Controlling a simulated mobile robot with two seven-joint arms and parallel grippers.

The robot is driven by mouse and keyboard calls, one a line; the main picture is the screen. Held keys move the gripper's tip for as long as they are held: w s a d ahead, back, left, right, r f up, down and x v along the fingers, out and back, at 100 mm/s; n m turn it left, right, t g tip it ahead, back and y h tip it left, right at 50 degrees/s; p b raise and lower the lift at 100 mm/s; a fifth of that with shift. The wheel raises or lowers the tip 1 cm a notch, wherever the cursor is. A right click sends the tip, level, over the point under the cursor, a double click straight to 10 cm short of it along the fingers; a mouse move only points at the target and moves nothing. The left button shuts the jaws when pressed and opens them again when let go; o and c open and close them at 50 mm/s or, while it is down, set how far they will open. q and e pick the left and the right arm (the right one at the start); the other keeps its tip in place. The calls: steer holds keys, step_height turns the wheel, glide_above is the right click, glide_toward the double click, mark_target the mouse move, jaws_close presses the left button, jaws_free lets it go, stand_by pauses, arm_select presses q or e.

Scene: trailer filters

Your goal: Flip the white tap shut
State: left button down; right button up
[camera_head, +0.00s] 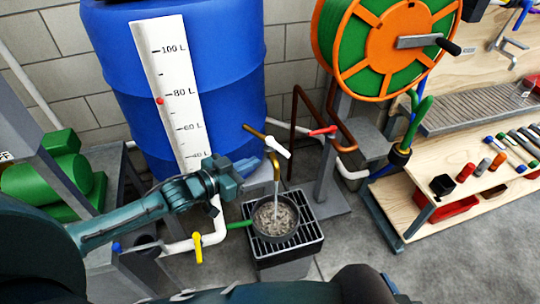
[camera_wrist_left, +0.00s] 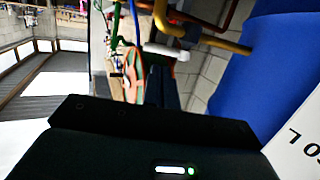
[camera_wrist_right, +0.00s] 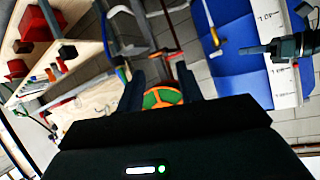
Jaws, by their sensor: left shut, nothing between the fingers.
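The white tap (camera_head: 277,147) is a short white lever on a brass pipe (camera_head: 254,131). Its lever lies roughly along the pipe's slant. Water runs from the spout below it into a dark pan (camera_head: 262,232). My left gripper (camera_head: 262,165) is shut and empty, just left of and below the lever; I cannot tell whether it touches. In the left wrist view the lever (camera_wrist_left: 167,51) shows just beyond the fingers. My right gripper (camera_wrist_right: 160,85) is open and empty, away from the tap, and shows only in its own wrist view.
A blue barrel (camera_head: 230,60) with a litre scale stands behind. A red tap (camera_head: 322,131) is on copper pipe to the right, a yellow tap (camera_head: 198,248) on white pipe below. The pan sits on a black grate (camera_head: 262,259). A hose reel (camera_head: 392,42) hangs at upper right.

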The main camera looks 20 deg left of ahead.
mark_target(279, 151)
arm_select(q)
steer(key=x, duration=0.6)
steer(key=shift+w+d+f+b, duration=0.15)
steer(key=shift+w+d+b, duration=0.15)
steer(key=shift+w, duration=0.1)
arm_select(e)
steer(key=shift+s+d+r, duration=0.1)
steer(key=shift+d+r, duration=0.05)
steer(key=shift+d, duration=0.05)
arm_select(q)
steer(key=shift+d+n+y, duration=0.15)
steer(key=shift+n+y, duration=0.15)
steer(key=shift+y, duration=0.1)
arm_select(e)
steer(key=shift+r, duration=0.1)
